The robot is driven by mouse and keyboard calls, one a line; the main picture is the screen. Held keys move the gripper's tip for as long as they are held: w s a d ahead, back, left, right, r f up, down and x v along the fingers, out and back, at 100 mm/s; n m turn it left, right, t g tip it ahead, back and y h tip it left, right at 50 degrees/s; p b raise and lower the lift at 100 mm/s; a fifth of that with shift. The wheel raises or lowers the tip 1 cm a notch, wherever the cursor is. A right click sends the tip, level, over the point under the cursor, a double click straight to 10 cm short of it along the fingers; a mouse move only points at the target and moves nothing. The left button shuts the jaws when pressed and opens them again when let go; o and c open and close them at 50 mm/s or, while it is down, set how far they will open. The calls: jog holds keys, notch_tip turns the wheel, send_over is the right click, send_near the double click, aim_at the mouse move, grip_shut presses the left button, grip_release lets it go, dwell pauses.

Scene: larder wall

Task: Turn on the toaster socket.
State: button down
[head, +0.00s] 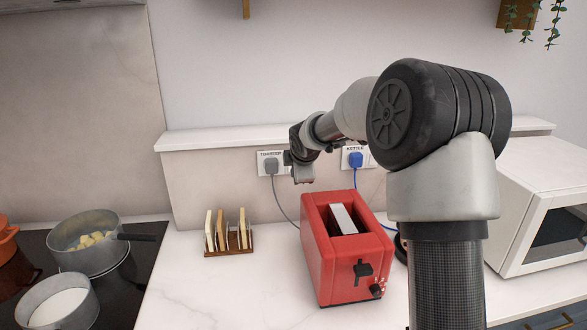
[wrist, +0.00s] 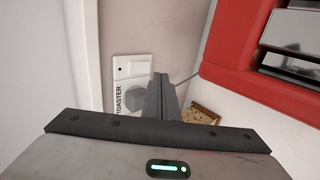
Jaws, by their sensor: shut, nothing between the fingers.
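The toaster socket is a white wall plate (head: 262,166) labelled TOASTER, with a round grey plug (head: 271,166) and a grey cord. In the wrist view the plate (wrist: 121,68) appears turned on its side, with a small dark dot near its upper end and the grey plug (wrist: 136,100) lower down. My gripper (head: 289,157) is just right of the plate in the head view, partly hiding its right end. Its closed fingers (wrist: 161,82) point toward the wall beside the plate in the wrist view. I cannot tell whether they touch it, or the switch's position.
The kettle socket (head: 357,152) with a blue plug is to the right. A red toaster (head: 318,255) stands on the counter below my gripper, with a toast rack (head: 229,252) to its left. A white ledge (head: 220,138) runs above the sockets. A microwave (head: 535,205) stands right.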

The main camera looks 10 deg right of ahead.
jog(key=shift+w+f+p, duration=0.15)
jog(key=shift+w+p, duration=0.05)
jog(key=shift+w, duration=0.8)
jog(key=shift+w+f+p, duration=0.1)
jog(key=shift+w+p, duration=0.05)
jog(key=shift+w, duration=0.85)
jog(key=shift+w, duration=0.1)
jog(key=shift+w+r+p, duration=0.1)
jog(key=shift+r+p, duration=0.75)
jog(key=shift+p, duration=0.05)
